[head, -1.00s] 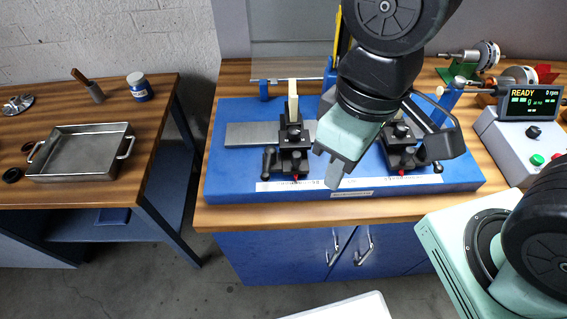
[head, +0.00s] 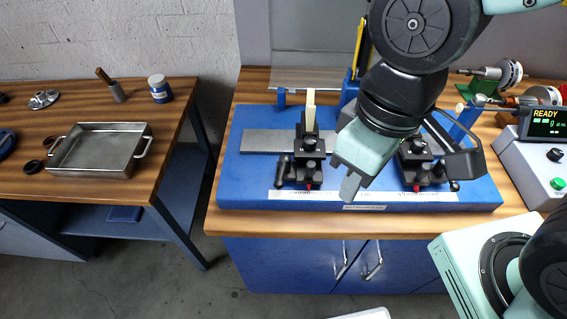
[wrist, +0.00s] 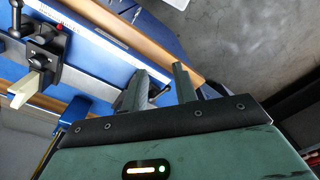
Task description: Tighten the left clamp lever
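The left clamp (head: 308,158) is a black block on the blue fixture base (head: 232,185), with an upright cream piece (head: 310,108) behind it and a red tip at its front. Its black clamp lever (head: 284,170) stands at the clamp's left side. In the wrist view, the clamp (wrist: 45,48) is at the upper left. My gripper (head: 349,188) hangs to the right of the left clamp, near the base's front edge, apart from the lever. In the wrist view, my gripper (wrist: 160,86) shows two separated fingers with nothing between them.
A control box (head: 535,165) with a READY display is at the right. A metal tray (head: 100,150) sits on the left table, across a floor gap. Rotors (head: 508,72) stand at the back right.

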